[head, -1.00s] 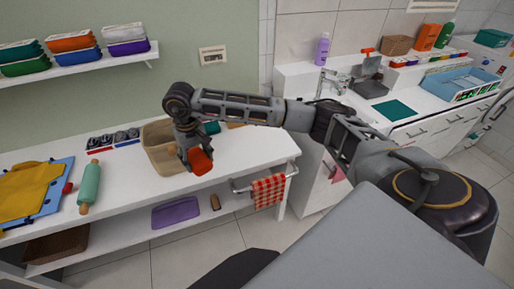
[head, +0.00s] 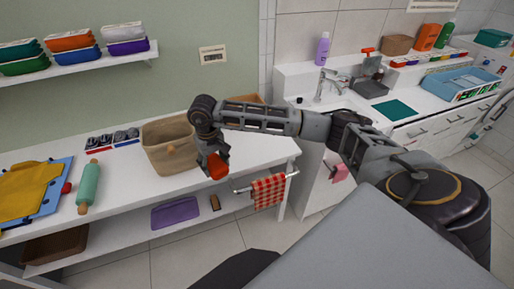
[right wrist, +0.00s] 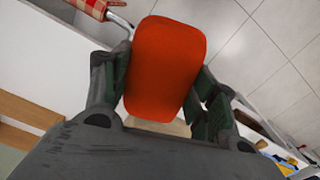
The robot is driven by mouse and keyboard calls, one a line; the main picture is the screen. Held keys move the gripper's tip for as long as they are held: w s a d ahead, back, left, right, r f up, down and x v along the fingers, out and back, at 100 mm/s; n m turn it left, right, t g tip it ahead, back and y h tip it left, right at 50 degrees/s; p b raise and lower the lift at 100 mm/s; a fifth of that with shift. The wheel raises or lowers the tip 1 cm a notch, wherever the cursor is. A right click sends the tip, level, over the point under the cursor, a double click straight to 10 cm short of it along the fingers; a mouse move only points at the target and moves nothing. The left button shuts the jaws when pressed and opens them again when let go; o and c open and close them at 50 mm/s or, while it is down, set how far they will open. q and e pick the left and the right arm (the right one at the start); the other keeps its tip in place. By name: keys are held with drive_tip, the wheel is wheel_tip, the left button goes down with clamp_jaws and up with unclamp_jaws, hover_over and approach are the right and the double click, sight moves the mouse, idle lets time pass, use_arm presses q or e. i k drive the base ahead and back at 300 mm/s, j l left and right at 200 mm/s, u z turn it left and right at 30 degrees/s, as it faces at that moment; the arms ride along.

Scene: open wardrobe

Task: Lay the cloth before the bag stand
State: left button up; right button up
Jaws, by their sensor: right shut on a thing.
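A red-and-white checked cloth (head: 268,192) hangs over the rail at the white table's right end; a corner of it shows in the right wrist view (right wrist: 92,6). My right gripper (head: 216,167) points down near the table's front edge, left of the cloth and apart from it. It is shut on an orange-red rounded block (head: 218,168), which fills the space between the fingers in the right wrist view (right wrist: 165,65). A tan open bag-like bin (head: 165,150) stands left of the gripper. I cannot tell which thing is the bag stand. My left gripper is not in view.
A wooden piece (head: 246,98) is partly hidden behind my right arm. A teal rolling pin (head: 88,187) and a yellow garment (head: 28,190) lie on the table's left. A purple tray (head: 175,213) is on the lower shelf.

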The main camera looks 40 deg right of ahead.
sight(279, 140)
drive_tip(key=i+l+z, duration=0.15)
drive_tip(key=i+z, duration=0.55)
drive_tip(key=i, duration=0.2)
